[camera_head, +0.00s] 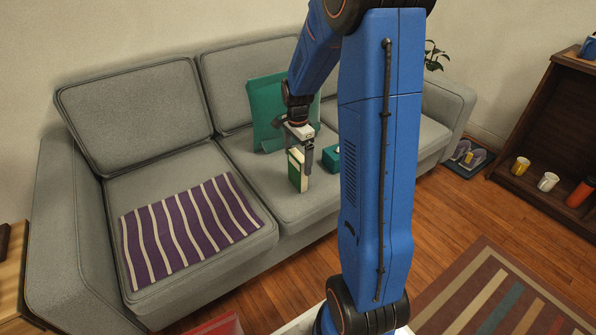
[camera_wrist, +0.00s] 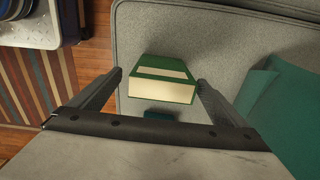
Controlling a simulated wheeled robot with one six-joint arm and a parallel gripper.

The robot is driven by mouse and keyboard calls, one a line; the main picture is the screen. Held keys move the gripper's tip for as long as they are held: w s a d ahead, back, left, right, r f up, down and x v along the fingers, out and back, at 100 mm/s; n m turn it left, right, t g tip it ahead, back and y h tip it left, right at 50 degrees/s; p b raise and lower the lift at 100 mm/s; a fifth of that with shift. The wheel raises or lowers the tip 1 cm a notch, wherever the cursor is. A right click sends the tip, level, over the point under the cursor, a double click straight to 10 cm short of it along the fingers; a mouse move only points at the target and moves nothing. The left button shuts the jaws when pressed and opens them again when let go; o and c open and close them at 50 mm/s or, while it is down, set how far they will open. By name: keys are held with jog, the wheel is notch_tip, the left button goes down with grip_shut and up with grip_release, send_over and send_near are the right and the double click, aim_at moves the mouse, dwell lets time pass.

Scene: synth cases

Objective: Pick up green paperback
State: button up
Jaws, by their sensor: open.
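The green paperback (camera_head: 297,169) stands upright on the seat of the grey sofa, its pale page edge showing. In the wrist view the green paperback (camera_wrist: 163,84) lies ahead between the two fingers, with a gap on each side. My gripper (camera_head: 306,152) is open and just above and beside the book in the head view. In the wrist view my gripper (camera_wrist: 158,80) has its fingers spread on both sides of the book. The book's lower part is hard to see from the wrist.
A striped purple cloth (camera_head: 190,229) covers the left seat. Open seat lies in front of the book.

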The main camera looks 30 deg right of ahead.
jog(key=shift+w+d+f, duration=0.1)
jog(key=shift+f, duration=1.15)
jog(key=shift+w+d+f, duration=0.1)
jog(key=shift+f, duration=1.15)
jog(key=c, duration=1.3)
